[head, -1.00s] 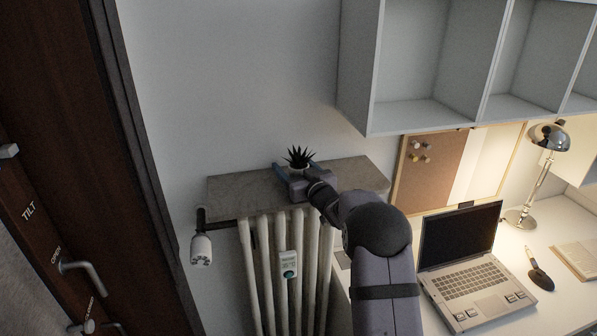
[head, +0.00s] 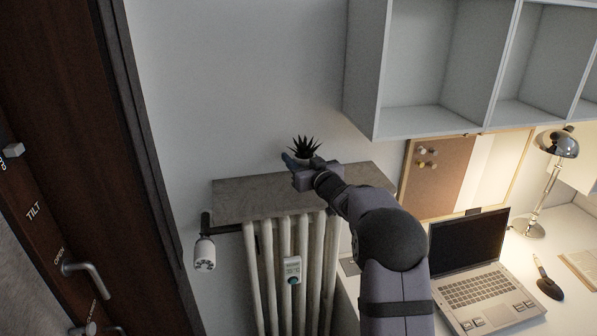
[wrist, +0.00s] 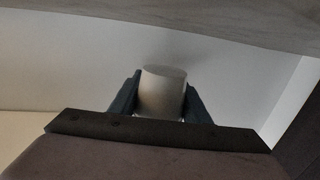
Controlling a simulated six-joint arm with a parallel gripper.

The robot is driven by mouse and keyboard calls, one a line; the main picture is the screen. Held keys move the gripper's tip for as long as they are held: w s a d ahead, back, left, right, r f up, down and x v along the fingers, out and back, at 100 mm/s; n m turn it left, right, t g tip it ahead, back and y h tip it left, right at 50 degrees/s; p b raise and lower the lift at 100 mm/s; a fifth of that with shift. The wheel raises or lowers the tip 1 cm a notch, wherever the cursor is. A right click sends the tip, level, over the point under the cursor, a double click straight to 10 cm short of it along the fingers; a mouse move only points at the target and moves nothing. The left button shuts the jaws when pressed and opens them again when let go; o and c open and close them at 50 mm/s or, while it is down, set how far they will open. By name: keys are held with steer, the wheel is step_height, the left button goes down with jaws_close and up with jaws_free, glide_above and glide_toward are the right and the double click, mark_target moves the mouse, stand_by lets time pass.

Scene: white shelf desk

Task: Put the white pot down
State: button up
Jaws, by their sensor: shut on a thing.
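The white pot (head: 309,160) holds a dark spiky plant (head: 305,146) and shows small in the head view, partly hidden by my gripper (head: 300,162). My gripper is shut on the pot, at the back of the grey slab (head: 255,197) over the radiator. In the wrist view the pot (wrist: 162,92) sits between the two blue fingers of my gripper (wrist: 160,100). A gap of wall shows there between the pot's flat end and the grey slab (wrist: 230,22). The pot looks upright and held above the slab.
The slab's left part is clear. The white radiator (head: 283,265) stands below it. White wall shelves (head: 420,118) hang to the upper right, and a cork board (head: 437,180) is beside the slab. A laptop (head: 470,270) and lamp (head: 553,165) stand on the desk at right.

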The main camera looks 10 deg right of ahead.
step_height(320, 180, up, 6)
steer(key=shift+f, duration=0.1)
steer(key=shift+d, duration=0.1)
